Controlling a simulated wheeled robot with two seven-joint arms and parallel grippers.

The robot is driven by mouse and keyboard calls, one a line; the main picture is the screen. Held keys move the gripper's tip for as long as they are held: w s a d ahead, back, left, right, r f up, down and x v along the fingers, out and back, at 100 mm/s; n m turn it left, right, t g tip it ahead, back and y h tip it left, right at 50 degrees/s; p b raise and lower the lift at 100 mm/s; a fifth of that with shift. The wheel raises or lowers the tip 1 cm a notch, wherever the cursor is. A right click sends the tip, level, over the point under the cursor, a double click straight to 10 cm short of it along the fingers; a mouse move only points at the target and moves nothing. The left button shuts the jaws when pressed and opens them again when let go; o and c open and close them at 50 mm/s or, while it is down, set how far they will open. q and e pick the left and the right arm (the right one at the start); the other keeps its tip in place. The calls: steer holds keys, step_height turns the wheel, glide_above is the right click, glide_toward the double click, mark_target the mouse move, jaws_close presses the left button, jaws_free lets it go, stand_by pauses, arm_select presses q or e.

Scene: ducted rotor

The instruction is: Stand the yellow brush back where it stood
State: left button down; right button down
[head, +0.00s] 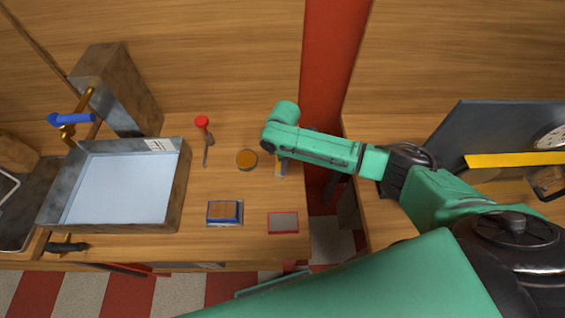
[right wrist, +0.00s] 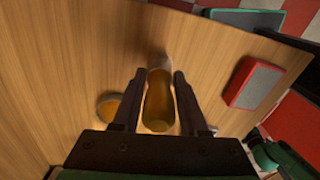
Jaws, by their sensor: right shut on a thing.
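The yellow brush (right wrist: 158,103) is between the two dark fingers of my right gripper (right wrist: 154,85) in the right wrist view. Its rounded yellow end is near the camera and a paler end points away, towards the wooden table. In the head view my right gripper (head: 281,160) is over the right part of the table, and a small yellow piece of the brush (head: 282,169) shows below it. The arm hides most of the brush there. I cannot tell whether its lower end touches the table. My left gripper is not in view.
A round orange-topped pot (head: 247,159) stands just left of the brush. A red-rimmed grey pad (head: 283,222) and a blue-edged block (head: 225,212) lie nearer the front edge. A red-topped tool (head: 203,123) and a grey basin (head: 183,190) are further left.

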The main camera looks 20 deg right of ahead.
steer(key=shift+d+f, duration=0.1)
steer(key=shift+f, duration=0.35)
steer(key=shift+f, duration=0.1)
steer(key=shift+c, duration=2.2)
jaws_free()
steer(key=shift+r, duration=0.25)
step_height(320, 180, up, 12)
steer(key=shift+f+b, duration=0.1)
steer(key=shift+b, duration=1.15)
